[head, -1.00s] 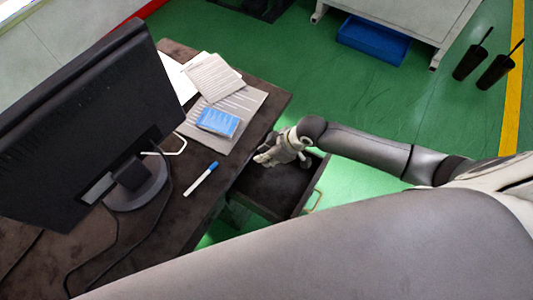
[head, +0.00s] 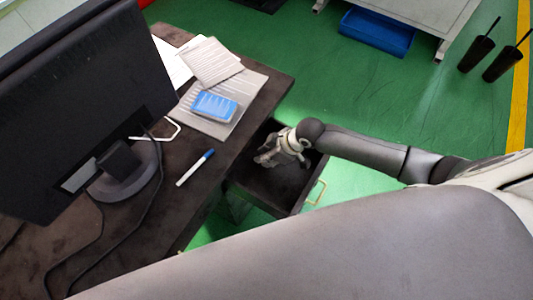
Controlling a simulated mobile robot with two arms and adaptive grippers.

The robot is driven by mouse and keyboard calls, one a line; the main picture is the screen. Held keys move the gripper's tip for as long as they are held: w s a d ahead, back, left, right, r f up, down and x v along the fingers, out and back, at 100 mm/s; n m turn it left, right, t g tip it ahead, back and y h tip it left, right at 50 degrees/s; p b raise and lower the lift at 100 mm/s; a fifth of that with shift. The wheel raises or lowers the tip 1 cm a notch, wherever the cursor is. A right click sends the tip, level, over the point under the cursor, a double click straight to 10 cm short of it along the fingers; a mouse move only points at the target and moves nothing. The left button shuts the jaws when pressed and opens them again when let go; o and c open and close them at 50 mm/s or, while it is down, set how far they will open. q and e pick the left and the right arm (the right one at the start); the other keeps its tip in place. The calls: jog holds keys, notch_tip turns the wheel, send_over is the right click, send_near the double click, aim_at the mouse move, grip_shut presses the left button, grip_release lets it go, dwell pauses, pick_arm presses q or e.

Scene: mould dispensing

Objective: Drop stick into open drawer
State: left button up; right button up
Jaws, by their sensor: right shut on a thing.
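The open drawer (head: 294,208) juts out from the right side of the dark desk, its dark inside showing in the head view. My right gripper (head: 276,160) is above the drawer's opening, towards its back, with its arm coming in from the right. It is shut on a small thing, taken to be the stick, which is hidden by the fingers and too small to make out. I cannot tell how high the gripper is above the drawer floor. My left gripper is not in view.
On the desk (head: 232,130) are a monitor (head: 70,110), a blue-capped marker (head: 195,168), papers (head: 208,62) and a blue box (head: 214,106). A drawer handle (head: 318,192) sticks out at the front. Green floor lies beyond, with a blue crate (head: 376,34).

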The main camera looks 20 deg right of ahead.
jog(key=shift+f, duration=0.25)
jog(key=shift+f+b, duration=0.8)
jog(key=shift+f, duration=0.2)
jog(key=o, duration=0.8)
jog(key=v, duration=1.2)
